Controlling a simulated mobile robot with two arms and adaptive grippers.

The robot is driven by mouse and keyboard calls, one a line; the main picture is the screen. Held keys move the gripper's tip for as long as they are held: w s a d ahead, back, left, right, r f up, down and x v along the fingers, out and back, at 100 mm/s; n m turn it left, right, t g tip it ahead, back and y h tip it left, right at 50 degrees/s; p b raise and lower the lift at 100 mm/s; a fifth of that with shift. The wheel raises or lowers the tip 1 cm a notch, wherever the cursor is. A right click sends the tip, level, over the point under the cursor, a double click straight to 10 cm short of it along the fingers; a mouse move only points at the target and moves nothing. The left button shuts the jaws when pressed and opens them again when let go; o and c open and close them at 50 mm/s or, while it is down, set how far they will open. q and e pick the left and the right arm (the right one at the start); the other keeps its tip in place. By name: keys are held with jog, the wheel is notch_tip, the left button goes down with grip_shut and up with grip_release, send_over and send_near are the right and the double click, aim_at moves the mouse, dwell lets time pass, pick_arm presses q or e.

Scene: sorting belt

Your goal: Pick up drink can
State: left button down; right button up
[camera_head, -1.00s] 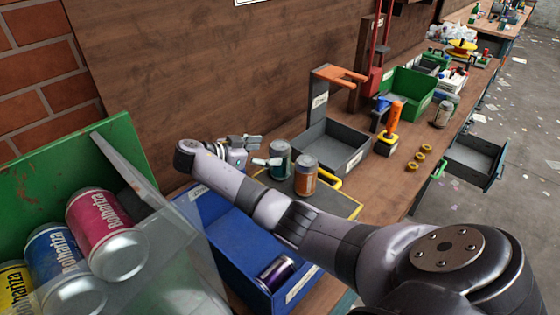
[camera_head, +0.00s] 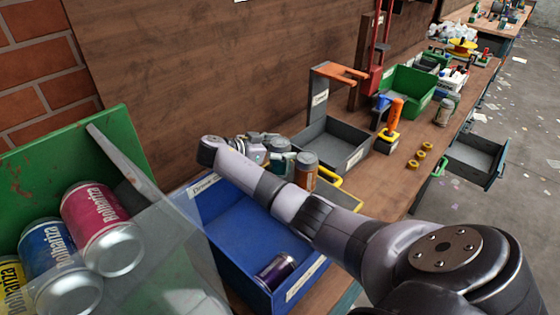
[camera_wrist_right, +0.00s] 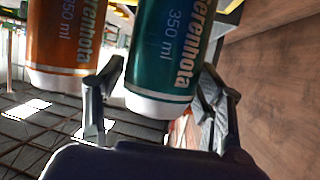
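A teal drink can (camera_head: 283,165) and an orange drink can (camera_head: 304,172) stand side by side on the bench beyond the blue bin. My right gripper (camera_head: 272,150) is at the teal can, and my forearm partly hides both cans. In the right wrist view the teal can (camera_wrist_right: 165,55) stands between the two fingers of my right gripper (camera_wrist_right: 160,85), which are spread on either side of it. Firm contact is not clear. The orange can (camera_wrist_right: 65,40) is just left of the left finger. My left gripper is not in view.
The blue bin (camera_head: 215,250) holds a purple can (camera_head: 274,270). A green bin (camera_head: 80,155) with pink, blue and yellow cans stands at left. A wooden wall (camera_head: 200,70) rises behind.

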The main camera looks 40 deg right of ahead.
jog(key=c, duration=0.6)
